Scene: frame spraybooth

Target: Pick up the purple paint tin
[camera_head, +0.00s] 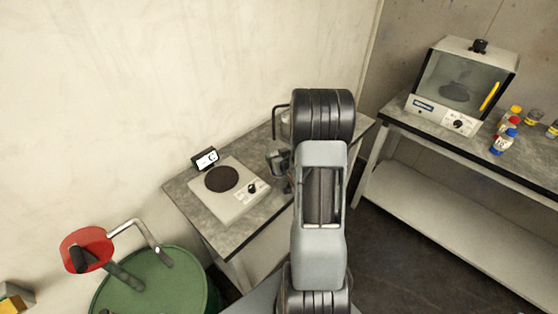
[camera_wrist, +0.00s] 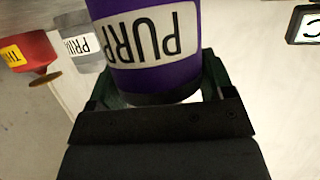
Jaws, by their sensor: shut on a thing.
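The purple paint tin (camera_wrist: 155,72) fills the top middle of the wrist view, its pale label reading "PURP" upside down. My gripper (camera_wrist: 158,88) is shut on it, with a finger on either side of the tin. I cannot tell whether the tin's base touches a surface. In the head view my arm hides the tin, and only part of my gripper (camera_head: 283,168) shows beside the arm, over the grey bench.
A red container (camera_wrist: 26,52) and a grey tin (camera_wrist: 80,46) stand left of the purple tin. A hotplate (camera_head: 232,190) and a small display (camera_head: 205,159) occupy the bench (camera_head: 200,215). A green drum (camera_head: 150,285) stands at left; a glass-fronted booth (camera_head: 462,85) and bottles are at right.

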